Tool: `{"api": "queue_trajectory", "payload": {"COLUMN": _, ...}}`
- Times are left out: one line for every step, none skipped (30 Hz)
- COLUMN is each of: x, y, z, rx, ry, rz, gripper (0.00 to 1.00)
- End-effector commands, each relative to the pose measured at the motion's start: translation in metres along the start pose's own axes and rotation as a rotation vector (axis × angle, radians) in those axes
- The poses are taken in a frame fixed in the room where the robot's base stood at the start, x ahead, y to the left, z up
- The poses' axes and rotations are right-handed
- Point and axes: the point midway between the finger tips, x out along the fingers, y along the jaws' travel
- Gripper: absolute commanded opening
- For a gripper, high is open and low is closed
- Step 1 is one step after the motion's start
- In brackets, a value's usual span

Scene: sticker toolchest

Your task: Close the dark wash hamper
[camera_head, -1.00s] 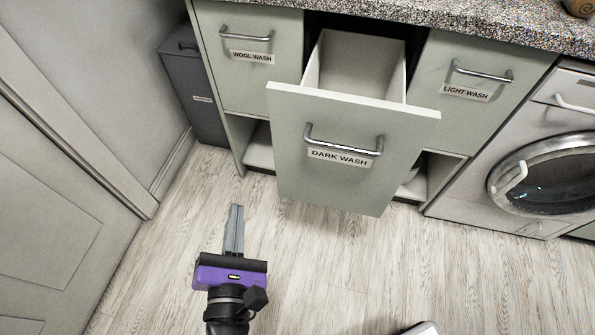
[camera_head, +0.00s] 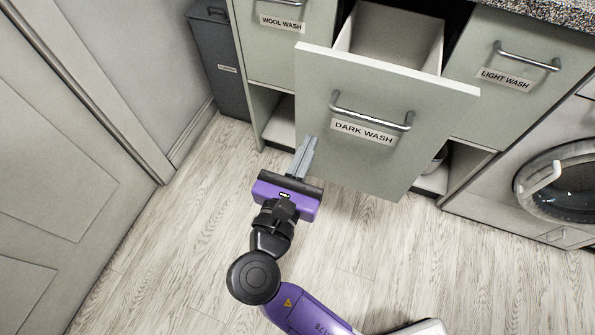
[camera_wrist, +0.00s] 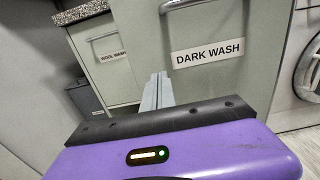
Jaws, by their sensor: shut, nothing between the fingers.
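The dark wash hamper (camera_head: 390,105) is a pale green pull-out drawer with a metal bar handle (camera_head: 372,112) and a "DARK WASH" label. It stands pulled out from the cabinet, its inside visible behind the front. My gripper (camera_head: 311,140) is shut and empty, at the lower left part of the hamper front in the head view, left of the label. I cannot tell whether the fingertips touch the front. In the wrist view the fingers (camera_wrist: 157,78) point at the front (camera_wrist: 235,80), left of and below the label.
The wool wash front (camera_head: 284,45) on the left and the light wash front (camera_head: 510,70) on the right are closed. A washing machine (camera_head: 565,180) stands at the right and a dark bin (camera_head: 221,65) at the left. The wood floor (camera_head: 180,255) is clear.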

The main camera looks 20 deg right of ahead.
Motion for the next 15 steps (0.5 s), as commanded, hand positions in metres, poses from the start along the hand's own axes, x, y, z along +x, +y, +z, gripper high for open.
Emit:
{"api": "queue_trajectory", "payload": {"x": 0.009, "y": -0.001, "z": -0.003, "rx": 0.001, "ry": 0.000, "rz": -0.004, "gripper": 0.00}}
{"api": "queue_trajectory", "payload": {"x": 0.014, "y": 0.000, "z": -0.002, "rx": 0.002, "ry": -0.001, "rz": -0.002, "gripper": 0.00}}
{"api": "queue_trajectory", "payload": {"x": 0.019, "y": 0.000, "z": -0.002, "rx": 0.002, "ry": -0.001, "rz": -0.002, "gripper": 0.00}}
{"api": "queue_trajectory", "payload": {"x": 0.022, "y": 0.000, "z": -0.002, "rx": 0.002, "ry": -0.001, "rz": -0.002, "gripper": 0.00}}
{"api": "queue_trajectory", "payload": {"x": 0.025, "y": 0.000, "z": -0.002, "rx": 0.002, "ry": -0.001, "rz": -0.001, "gripper": 0.00}}
{"api": "queue_trajectory", "payload": {"x": 0.029, "y": 0.000, "z": -0.002, "rx": 0.001, "ry": 0.000, "rz": -0.001, "gripper": 0.00}}
{"api": "queue_trajectory", "payload": {"x": 0.031, "y": 0.000, "z": -0.001, "rx": 0.001, "ry": 0.000, "rz": -0.001, "gripper": 0.00}}
{"api": "queue_trajectory", "payload": {"x": 0.033, "y": 0.000, "z": -0.001, "rx": 0.001, "ry": 0.000, "rz": -0.001, "gripper": 0.00}}
{"api": "queue_trajectory", "payload": {"x": 0.034, "y": 0.000, "z": -0.001, "rx": 0.001, "ry": 0.000, "rz": -0.001, "gripper": 0.00}}
{"api": "queue_trajectory", "payload": {"x": 0.035, "y": 0.000, "z": -0.001, "rx": 0.001, "ry": 0.000, "rz": -0.001, "gripper": 0.00}}
{"api": "queue_trajectory", "payload": {"x": 0.036, "y": 0.000, "z": 0.000, "rx": 0.001, "ry": 0.000, "rz": 0.000, "gripper": 0.00}}
{"api": "queue_trajectory", "payload": {"x": 0.037, "y": 0.000, "z": 0.000, "rx": 0.001, "ry": 0.000, "rz": 0.000, "gripper": 0.00}}
{"api": "queue_trajectory", "payload": {"x": 0.037, "y": 0.000, "z": 0.000, "rx": 0.001, "ry": 0.000, "rz": 0.000, "gripper": 0.00}}
{"api": "queue_trajectory", "payload": {"x": 0.037, "y": 0.000, "z": 0.000, "rx": 0.001, "ry": 0.000, "rz": 0.000, "gripper": 0.00}}
{"api": "queue_trajectory", "payload": {"x": 0.037, "y": 0.000, "z": 0.000, "rx": 0.001, "ry": 0.000, "rz": 0.000, "gripper": 0.00}}
